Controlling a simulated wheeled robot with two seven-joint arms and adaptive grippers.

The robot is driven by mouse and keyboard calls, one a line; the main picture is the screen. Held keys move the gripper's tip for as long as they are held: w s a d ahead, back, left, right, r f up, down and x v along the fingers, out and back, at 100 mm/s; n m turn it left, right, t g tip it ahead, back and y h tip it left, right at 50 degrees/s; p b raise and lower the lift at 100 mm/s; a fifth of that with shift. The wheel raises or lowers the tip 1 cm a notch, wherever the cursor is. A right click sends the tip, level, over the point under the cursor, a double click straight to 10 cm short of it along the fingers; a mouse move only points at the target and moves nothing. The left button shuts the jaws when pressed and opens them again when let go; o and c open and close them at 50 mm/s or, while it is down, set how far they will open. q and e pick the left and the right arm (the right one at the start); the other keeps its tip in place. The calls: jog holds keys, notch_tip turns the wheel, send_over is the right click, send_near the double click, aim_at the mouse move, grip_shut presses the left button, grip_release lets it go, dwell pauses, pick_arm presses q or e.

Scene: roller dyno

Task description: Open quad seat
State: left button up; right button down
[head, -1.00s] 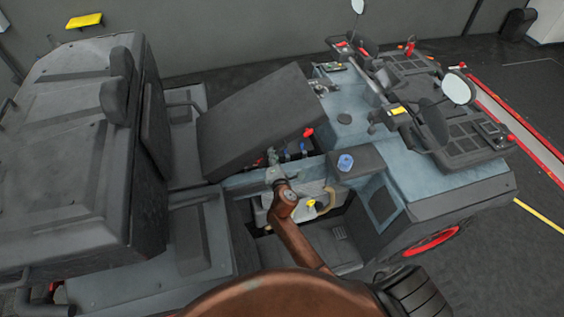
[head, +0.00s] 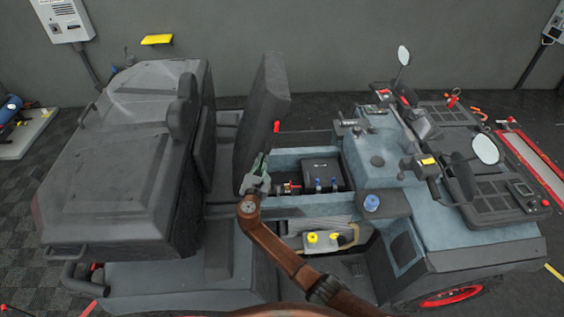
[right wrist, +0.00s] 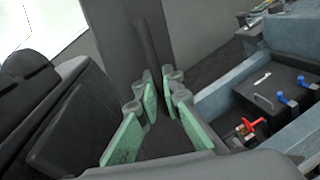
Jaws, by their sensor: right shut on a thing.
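The quad seat (head: 262,105) is a dark grey padded slab, standing nearly upright above the blue-grey body. In the right wrist view the seat (right wrist: 135,35) rises between my finger pairs. My right gripper (head: 256,177) is at the seat's lower right edge, shut on it. Its green-padded fingers (right wrist: 160,103) lie on either side of the seat's edge in the wrist view. The open bay under the seat shows a black battery box (head: 321,174) with blue and red terminals. My left gripper is not in view.
The rear cargo box with backrest (head: 125,150) stands close to the left of the seat. The handlebar area with mirrors (head: 487,149) is to the right. A blue cap (head: 372,203) and yellow caps (head: 312,237) sit near the bay. A grey wall is behind.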

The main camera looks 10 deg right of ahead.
jog(key=shift+w+a+r+n, duration=0.15)
jog(key=shift+a+r, duration=0.1)
jog(key=shift+a, duration=0.25)
jog(key=shift+w+a+r+n, duration=0.15)
jog(key=shift+a+r, duration=0.1)
jog(key=shift+a, duration=0.2)
jog(key=shift+s+d, duration=0.1)
jog(key=c, duration=2.3)
grip_release()
jog(key=shift+f, duration=0.1)
jog(key=shift+c, duration=0.2)
jog(key=shift+f, duration=0.1)
jog(key=v, duration=1.2)
